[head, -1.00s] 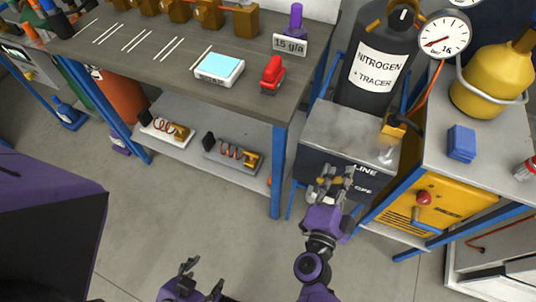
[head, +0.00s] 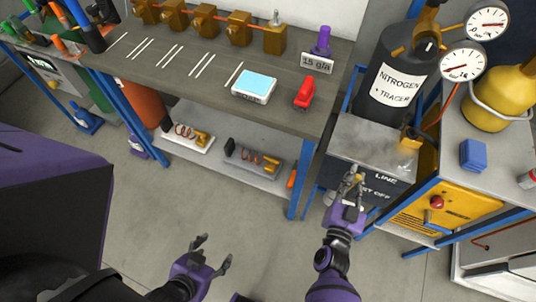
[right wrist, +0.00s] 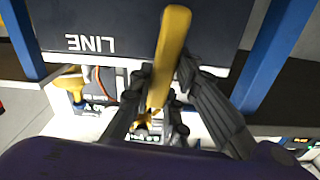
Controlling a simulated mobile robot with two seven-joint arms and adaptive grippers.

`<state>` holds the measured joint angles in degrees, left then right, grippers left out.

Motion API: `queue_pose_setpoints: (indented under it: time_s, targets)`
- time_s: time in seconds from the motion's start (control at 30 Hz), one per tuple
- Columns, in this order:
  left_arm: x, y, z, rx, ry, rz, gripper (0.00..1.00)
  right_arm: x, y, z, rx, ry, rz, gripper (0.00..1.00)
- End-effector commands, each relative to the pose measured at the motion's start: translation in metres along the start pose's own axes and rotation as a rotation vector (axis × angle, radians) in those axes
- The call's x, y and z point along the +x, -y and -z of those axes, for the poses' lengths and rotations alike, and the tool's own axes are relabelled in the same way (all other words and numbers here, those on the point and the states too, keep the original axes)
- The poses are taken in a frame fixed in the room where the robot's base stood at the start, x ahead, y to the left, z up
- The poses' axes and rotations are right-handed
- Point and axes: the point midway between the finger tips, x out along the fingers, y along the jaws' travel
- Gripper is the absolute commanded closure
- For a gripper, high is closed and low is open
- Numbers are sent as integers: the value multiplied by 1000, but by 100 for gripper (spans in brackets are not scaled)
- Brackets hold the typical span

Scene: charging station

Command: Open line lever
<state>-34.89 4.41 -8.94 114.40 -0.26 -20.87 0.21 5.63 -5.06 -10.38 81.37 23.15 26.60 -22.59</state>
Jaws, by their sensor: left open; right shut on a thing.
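The line lever is a yellow bar (right wrist: 172,45) in the right wrist view, in front of the dark panel (right wrist: 85,22) lettered LINE. In the head view the lever is small and mostly hidden by the fingers. My right gripper (head: 354,180) is at this panel, below the nitrogen cylinder. In the right wrist view my right gripper (right wrist: 160,80) has its dark fingers on both sides of the lever, shut on it. My left gripper (head: 214,251) is open and empty over the floor, away from the panel.
A nitrogen tracer cylinder (head: 393,83) stands behind the panel. A yellow machine (head: 440,207) with a red knob is to its right. The workbench (head: 210,70) at left holds a scale (head: 254,85) and a red object (head: 304,92). The floor in front is clear.

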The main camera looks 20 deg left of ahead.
Motion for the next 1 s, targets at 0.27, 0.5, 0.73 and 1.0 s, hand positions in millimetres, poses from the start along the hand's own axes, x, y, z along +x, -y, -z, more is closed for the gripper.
queue_pose_setpoints:
  time_s: [0.27,0.5,0.73,1.0]
  targets:
    - [0,-1,4,-1,-5,-2,41,0,7,0,-103,0,-1,100]
    - [-1,0,6,-1,-7,-1,41,0,8,-1,-132,0,0,100]
    - [-2,0,9,-1,-12,-1,41,0,8,-1,-136,0,1,100]
    - [-2,0,10,0,-14,0,41,0,8,-1,-134,0,1,64]
